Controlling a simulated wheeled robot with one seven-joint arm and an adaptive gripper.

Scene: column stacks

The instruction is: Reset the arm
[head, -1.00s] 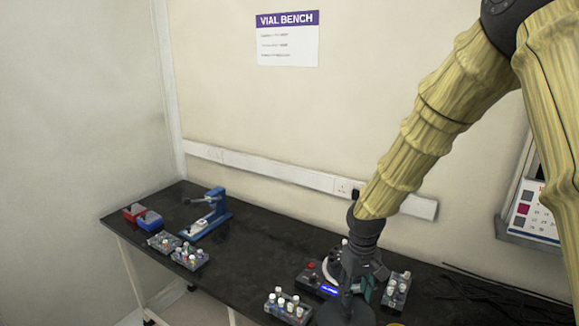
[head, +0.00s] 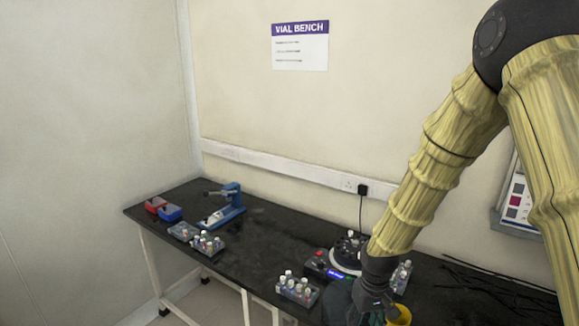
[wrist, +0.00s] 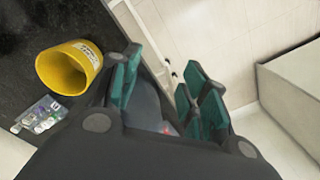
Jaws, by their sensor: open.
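My gripper (wrist: 160,88) is open and empty in the wrist view, its two teal-padded fingers spread apart. Bare floor and the bench edge show beyond them. In the head view my gripper (head: 368,303) is low at the front edge of the black bench (head: 275,245), partly cut off by the frame bottom. A yellow cup (wrist: 50,77) stands on the bench beside the gripper, apart from the fingers in the wrist view. Part of this cup (head: 400,317) also shows at the bottom of the head view.
A vial rack (head: 297,291) stands just left of the gripper. A round-topped device (head: 325,266) and another rack (head: 401,276) are behind it. A blue press (head: 228,208), more racks (head: 207,243), and red (head: 155,204) and blue (head: 170,213) boxes are at left. Black cables (head: 490,280) lie right.

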